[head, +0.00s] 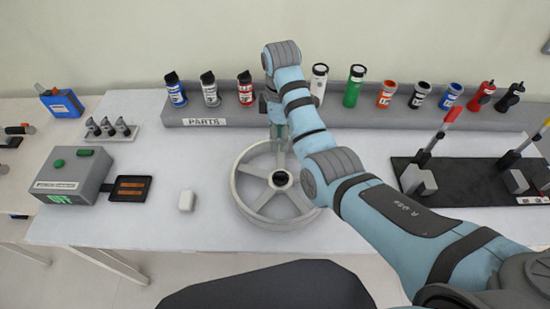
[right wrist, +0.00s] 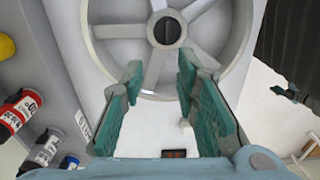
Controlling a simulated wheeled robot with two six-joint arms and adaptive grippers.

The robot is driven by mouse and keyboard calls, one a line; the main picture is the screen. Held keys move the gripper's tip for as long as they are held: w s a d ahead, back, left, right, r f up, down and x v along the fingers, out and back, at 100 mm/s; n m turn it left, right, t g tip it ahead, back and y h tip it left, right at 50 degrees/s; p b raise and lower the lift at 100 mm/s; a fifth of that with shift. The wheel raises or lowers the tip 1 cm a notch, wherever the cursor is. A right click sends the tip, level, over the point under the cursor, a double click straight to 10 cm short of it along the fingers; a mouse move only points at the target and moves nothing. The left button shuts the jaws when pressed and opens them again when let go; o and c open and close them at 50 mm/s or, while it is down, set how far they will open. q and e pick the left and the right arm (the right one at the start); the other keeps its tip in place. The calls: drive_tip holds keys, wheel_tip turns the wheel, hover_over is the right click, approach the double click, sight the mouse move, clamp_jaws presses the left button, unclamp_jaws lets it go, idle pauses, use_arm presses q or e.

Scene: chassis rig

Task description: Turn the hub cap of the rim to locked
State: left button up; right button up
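The grey spoked rim (head: 243,197) lies flat on the white table in the middle of the head view. Its dark round hub cap (head: 281,179) sits at the centre. In the right wrist view the rim (right wrist: 107,48) fills the top, and the black hub cap (right wrist: 167,30) shows a line across its face. My right gripper (head: 279,140) is over the far side of the rim, partly hidden by my arm. In the right wrist view its teal fingers (right wrist: 160,68) are apart with nothing between them, short of the hub cap. My left gripper is not in view.
A grey parts rack (head: 215,115) with several bottles stands along the back. A grey box (head: 73,175) with green buttons and a small white block (head: 186,201) are to the left. A black lever board (head: 465,178) is to the right. Bare table surrounds the rim's left side.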

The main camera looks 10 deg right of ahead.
wheel_tip(320, 180, down, 4)
drive_tip(key=s+r+b, duration=0.1)
drive_tip(key=b, duration=0.1)
hover_over(279, 175)
drive_tip(key=f, duration=0.6)
drive_tip(key=shift+s+f, duration=0.3)
drive_tip(key=shift+f, duration=0.1)
drive_tip(key=f, duration=0.2)
drive_tip(key=w+f+b, duration=0.1)
drive_tip(key=f, duration=0.1)
drive_tip(key=shift+s+r, duration=0.15)
drive_tip(key=shift+s, duration=0.05)
drive_tip(key=shift+c, duration=0.4)
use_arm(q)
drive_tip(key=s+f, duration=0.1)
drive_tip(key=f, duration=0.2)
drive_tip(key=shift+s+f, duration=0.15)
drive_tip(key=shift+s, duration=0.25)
use_arm(e)
clamp_jaws()
